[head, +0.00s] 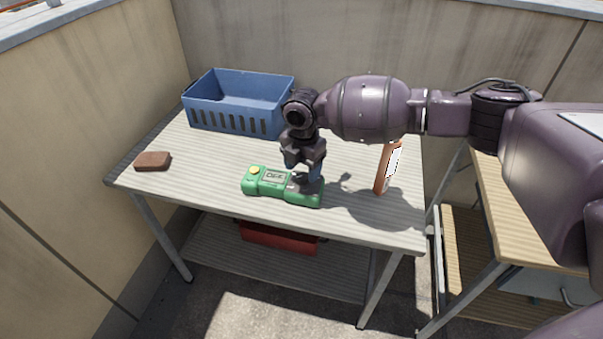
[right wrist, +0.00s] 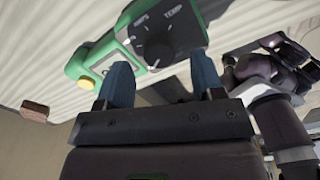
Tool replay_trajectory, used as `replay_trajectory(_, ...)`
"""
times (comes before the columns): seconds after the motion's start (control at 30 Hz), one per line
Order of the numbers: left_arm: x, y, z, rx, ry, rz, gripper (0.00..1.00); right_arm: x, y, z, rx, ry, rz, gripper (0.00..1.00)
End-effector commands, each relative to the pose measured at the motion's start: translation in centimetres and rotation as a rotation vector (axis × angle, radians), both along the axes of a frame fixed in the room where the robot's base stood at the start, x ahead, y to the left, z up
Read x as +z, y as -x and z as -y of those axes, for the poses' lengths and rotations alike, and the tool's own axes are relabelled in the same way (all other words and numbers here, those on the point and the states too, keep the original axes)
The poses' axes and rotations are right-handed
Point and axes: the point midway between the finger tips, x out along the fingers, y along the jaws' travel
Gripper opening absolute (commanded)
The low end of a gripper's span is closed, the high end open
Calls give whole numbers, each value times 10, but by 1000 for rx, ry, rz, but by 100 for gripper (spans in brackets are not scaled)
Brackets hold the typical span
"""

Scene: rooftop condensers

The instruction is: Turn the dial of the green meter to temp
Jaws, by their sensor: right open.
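The green meter (head: 256,188) lies on the table near its front edge, with a yellow button at its left end and a small display. In the right wrist view, its dark dial (right wrist: 157,48) has the labels AMPS and TEMP above it. A pale mark shows at the dial's lower left, but I cannot tell the setting for sure. My right gripper (head: 303,174) points down over the meter's right part. Its blue fingers (right wrist: 160,85) are apart, with the dial beyond and between them; contact is unclear. In the head view it hides the dial. My left gripper is not in view.
A blue crate (head: 232,113) stands at the back left of the table (head: 215,160). A brown block (head: 152,161) lies at the left. An orange-framed panel (head: 387,168) stands right of the meter. A red box (head: 278,239) is on the shelf below.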

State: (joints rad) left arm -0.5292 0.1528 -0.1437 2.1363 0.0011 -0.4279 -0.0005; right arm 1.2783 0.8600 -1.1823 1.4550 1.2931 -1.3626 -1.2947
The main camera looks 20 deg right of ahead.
Motion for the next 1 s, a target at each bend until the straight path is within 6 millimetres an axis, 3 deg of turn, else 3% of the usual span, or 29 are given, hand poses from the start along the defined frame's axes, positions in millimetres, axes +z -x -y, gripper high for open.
replay_trajectory(0.2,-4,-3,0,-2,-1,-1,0,-20,0,0,-1,0,0,61)
replay_trajectory(0.57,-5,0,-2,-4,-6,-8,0,-22,0,0,-1,0,2,61)
replay_trajectory(0.9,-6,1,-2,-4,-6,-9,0,-23,0,0,-1,0,1,12)
replay_trajectory(1.0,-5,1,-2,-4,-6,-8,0,-22,0,0,-3,0,1,12)
